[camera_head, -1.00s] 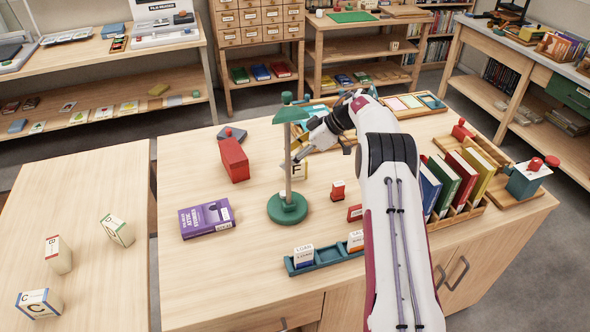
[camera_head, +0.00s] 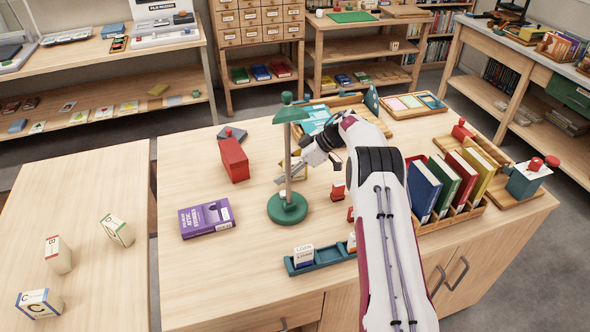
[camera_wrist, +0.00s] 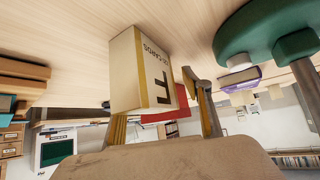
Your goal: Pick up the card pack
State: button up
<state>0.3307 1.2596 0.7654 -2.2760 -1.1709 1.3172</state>
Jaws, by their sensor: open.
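A cream card pack marked with a black F (camera_wrist: 146,72) stands on the table and fills the middle of the wrist view. In the head view the same pack (camera_head: 300,170) is mostly hidden behind my gripper and the lamp's pole. My gripper (camera_wrist: 163,112) is open, its two fingers pointing at the pack, one on each side of its near part in the picture. In the head view my gripper (camera_head: 285,181) is low by the lamp pole. I cannot tell whether a finger touches the pack.
A green desk lamp (camera_head: 287,209) stands close beside my gripper. A red box (camera_head: 234,160) and a purple book (camera_head: 206,218) lie to the left. A teal holder (camera_head: 325,259) with card packs is in front. More packs (camera_head: 117,230) stand on the left table.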

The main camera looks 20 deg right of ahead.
jog(key=c, duration=1.4)
jog(key=shift+r, duration=0.1)
jog(key=shift+r, duration=4.95)
